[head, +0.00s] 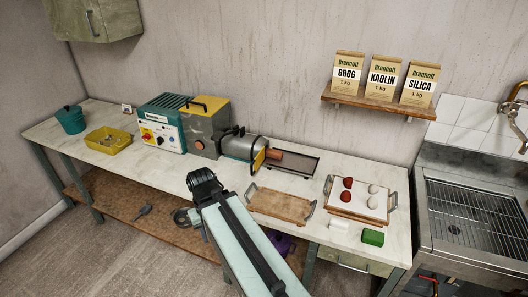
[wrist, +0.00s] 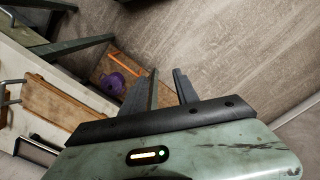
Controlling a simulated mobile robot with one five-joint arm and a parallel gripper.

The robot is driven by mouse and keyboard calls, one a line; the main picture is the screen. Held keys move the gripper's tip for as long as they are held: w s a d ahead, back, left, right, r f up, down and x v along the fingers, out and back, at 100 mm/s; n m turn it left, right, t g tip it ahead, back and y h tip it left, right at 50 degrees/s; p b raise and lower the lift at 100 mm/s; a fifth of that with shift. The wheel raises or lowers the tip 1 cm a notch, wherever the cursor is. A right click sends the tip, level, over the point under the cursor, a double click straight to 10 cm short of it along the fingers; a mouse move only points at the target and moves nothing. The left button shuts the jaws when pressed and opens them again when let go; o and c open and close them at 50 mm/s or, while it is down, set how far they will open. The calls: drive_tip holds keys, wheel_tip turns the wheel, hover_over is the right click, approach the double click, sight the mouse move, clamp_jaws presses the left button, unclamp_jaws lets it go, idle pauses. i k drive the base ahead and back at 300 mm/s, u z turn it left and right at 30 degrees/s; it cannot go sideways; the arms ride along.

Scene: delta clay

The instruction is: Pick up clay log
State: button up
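The clay log (head: 274,154) looks like a short reddish-brown cylinder at the mouth of the pug mill (head: 239,145), over the near-left end of a dark tray (head: 298,163) on the bench. The log is not in the wrist view. My gripper (wrist: 165,72) shows two dark fingers apart with nothing between them, and they point toward the floor and the bench's lower shelf. In the head view, my arm is in front of the bench, nearer than the log and left of it. The gripper is mostly hidden there and is well apart from the log.
A wooden board (head: 280,205) with handles lies before the tray. Right of it, another handled tray (head: 357,213) holds red and white lumps. White and green blocks (head: 372,237) sit at the front edge. A purple thing (wrist: 114,84) is on the lower shelf. A sink (head: 470,213) stands right.

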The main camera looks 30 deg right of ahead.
sight(270, 153)
drive_tip(key=z, duration=0.05)
drive_tip(key=i, duration=1.35)
drive_tip(key=z, duration=0.05)
